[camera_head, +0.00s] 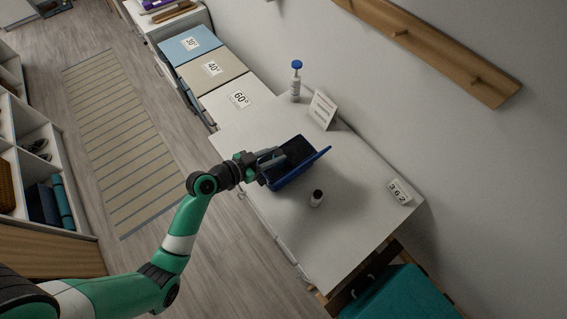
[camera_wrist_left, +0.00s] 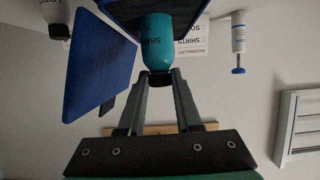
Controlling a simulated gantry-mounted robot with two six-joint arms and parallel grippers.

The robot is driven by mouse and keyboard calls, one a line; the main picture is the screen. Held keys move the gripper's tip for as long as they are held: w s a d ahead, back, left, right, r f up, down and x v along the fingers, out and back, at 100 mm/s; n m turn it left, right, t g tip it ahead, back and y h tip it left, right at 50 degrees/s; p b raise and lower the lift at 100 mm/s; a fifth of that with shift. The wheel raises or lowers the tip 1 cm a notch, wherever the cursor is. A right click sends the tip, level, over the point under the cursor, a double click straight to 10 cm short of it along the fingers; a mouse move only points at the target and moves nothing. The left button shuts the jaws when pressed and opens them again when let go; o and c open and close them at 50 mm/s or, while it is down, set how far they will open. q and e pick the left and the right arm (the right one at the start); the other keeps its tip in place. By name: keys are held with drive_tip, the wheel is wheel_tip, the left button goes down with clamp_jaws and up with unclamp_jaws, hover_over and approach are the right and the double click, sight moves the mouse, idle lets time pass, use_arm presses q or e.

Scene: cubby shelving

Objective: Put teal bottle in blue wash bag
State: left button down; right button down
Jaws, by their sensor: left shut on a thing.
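The blue wash bag (camera_head: 321,154) stands open on the white counter, its dark inside facing up; its blue flap shows large in the left wrist view (camera_wrist_left: 100,68). My left gripper (camera_head: 274,159) is over the bag's left part. In the left wrist view its fingers (camera_wrist_left: 160,84) are shut on the black cap of the teal bottle (camera_wrist_left: 157,45). The bottle's body extends away from the fingers, against the dark part of the bag. I cannot tell how far inside it is. In the head view I cannot make out the bottle. My right gripper is out of view.
On the counter (camera_head: 345,235) are a small white bottle with a black cap (camera_head: 316,199), a blue-topped pump bottle (camera_head: 295,88), a list card (camera_head: 322,110) and a number sign (camera_head: 399,191). Labelled bins (camera_head: 213,68) adjoin it; a teal container (camera_head: 400,295) stands at lower right.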

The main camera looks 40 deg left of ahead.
use_arm(q)
drive_tip(key=w+f, duration=0.1)
drive_tip(key=w+f+b, duration=0.1)
drive_tip(key=f, duration=0.1)
drive_tip(key=shift+w+d+f, duration=0.1)
drive_tip(key=shift+w+f, duration=0.1)
drive_tip(key=shift+w, duration=0.05)
drive_tip(key=shift+w+f, duration=0.25)
drive_tip(key=shift+w, duration=0.1)
drive_tip(key=f, duration=0.2)
drive_tip(key=f+b, duration=0.1)
drive_tip(key=shift+w+f, duration=0.2)
drive_tip(key=shift+f, duration=0.2)
drive_tip(key=shift+r, duration=0.1)
drive_tip(key=shift+f+b, duration=0.25)
drive_tip(key=shift+b, duration=0.1)
drive_tip(key=c, duration=0.6)
unclamp_jaws()
drive_tip(key=shift+r, duration=0.1)
